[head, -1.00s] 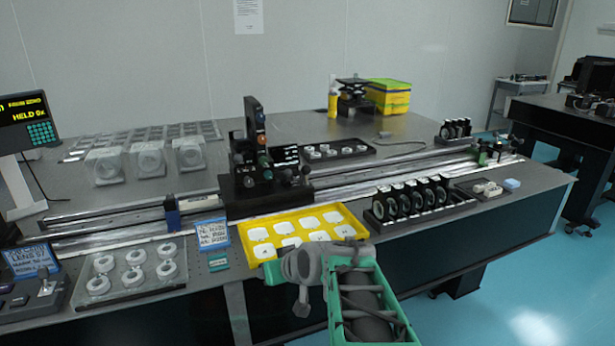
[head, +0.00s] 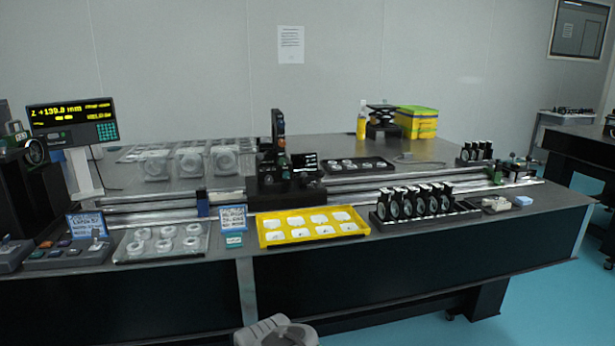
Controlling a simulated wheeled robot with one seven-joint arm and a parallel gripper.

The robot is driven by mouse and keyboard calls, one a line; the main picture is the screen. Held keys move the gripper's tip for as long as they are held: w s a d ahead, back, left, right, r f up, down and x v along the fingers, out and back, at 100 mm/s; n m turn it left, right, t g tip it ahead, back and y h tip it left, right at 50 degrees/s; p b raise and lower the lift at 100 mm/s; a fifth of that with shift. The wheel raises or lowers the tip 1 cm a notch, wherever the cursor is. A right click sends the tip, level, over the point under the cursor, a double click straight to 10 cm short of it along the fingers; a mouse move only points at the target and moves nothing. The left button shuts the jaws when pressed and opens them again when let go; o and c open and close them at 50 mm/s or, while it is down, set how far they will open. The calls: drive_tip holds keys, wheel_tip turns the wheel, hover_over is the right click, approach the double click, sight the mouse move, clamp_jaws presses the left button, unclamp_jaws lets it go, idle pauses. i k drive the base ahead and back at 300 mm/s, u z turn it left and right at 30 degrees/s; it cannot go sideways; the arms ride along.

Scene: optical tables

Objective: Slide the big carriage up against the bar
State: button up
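The big carriage (head: 284,186) is a black block on the long rails, with a tall dark upright plate, knobs and a small screen. To its left a blue block (head: 203,203) stands across the rails. A short pale bar (head: 225,197) lies between the blue block and the carriage. Its right end appears close to the carriage's left side, but I cannot tell whether they touch. My gripper is out of view; only a grey rounded part of my arm shows at the bottom edge.
A readout (head: 72,118) at left shows about +139.9 mm. In front of the rails are a glass plate with rings (head: 165,255), a yellow tray (head: 312,241) and a black rack of lenses (head: 425,216). The rails (head: 400,183) are clear just right of the carriage.

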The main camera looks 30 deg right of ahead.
sight(288, 193)
drive_tip(key=u, duration=0.4)
drive_tip(key=i, duration=1.05)
drive_tip(key=z, duration=0.5)
